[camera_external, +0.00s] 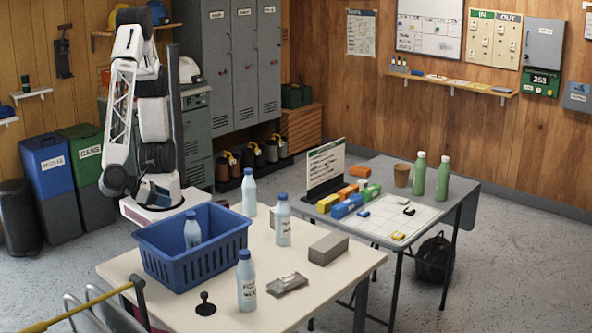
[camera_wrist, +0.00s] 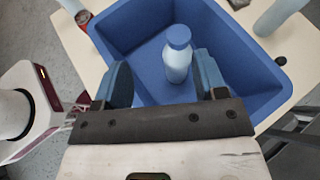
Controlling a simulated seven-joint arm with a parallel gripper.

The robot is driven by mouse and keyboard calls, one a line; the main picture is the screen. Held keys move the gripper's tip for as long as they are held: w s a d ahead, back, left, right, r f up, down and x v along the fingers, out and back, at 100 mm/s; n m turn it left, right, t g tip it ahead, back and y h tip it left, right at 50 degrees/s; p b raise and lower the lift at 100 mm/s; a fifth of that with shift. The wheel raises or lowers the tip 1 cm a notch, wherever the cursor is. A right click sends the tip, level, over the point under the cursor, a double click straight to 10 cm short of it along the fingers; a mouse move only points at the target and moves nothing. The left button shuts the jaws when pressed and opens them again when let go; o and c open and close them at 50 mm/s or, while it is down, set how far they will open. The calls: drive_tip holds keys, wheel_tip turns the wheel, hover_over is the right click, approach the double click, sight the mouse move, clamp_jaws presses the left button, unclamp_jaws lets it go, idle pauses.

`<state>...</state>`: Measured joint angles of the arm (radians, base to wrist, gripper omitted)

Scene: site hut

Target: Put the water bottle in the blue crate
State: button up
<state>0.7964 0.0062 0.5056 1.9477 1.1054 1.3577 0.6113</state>
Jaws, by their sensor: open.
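A clear water bottle with a blue cap (camera_external: 192,231) stands upright inside the blue crate (camera_external: 205,262). The same bottle (camera_wrist: 177,62) shows in the wrist view against the floor of the crate (camera_wrist: 122,28). My gripper (camera_wrist: 162,70) is open and empty. In the wrist view the bottle appears between and beyond its blue fingers, apart from them. In the external view my fingers cannot be made out. Similar blue-capped bottles stand upright on the table outside the crate: one at the back (camera_external: 249,193), one in the middle (camera_external: 283,220) and one at the front (camera_external: 246,280).
The pale table (camera_external: 310,292) also holds a grey block (camera_external: 328,248), a grey packet (camera_external: 287,284) and a small black knobbed object (camera_external: 206,305). A second table (camera_external: 455,195) with green bottles, coloured boxes and a sign stands behind. The pale table's right front is clear.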

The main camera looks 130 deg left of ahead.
drive_tip(key=s+a+r+n+g+h, duration=0.1)
drive_tip(key=s+a+r+n+g, duration=0.2)
drive_tip(key=a, duration=0.4)
drive_tip(key=s+a+r+n+g+h, duration=0.1)
drive_tip(key=s+a+r+n+h, duration=0.2)
drive_tip(key=a, duration=0.4)
drive_tip(key=s+a+r+n+g, duration=0.2)
drive_tip(key=a+r+n, duration=0.1)
drive_tip(key=a+n, duration=0.3)
drive_tip(key=s+a+r+n+t+h, duration=0.1)
drive_tip(key=s+a+r+n+h, duration=0.1)
drive_tip(key=s+a+n, duration=0.3)
drive_tip(key=s+a+r+n+h, duration=0.2)
drive_tip(key=s+a+n+h, duration=0.3)
drive_tip(key=s, duration=0.6)
drive_tip(key=shift+a+r+n+t, duration=0.4)
drive_tip(key=shift+a+n, duration=0.3)
drive_tip(key=shift+a, duration=0.3)
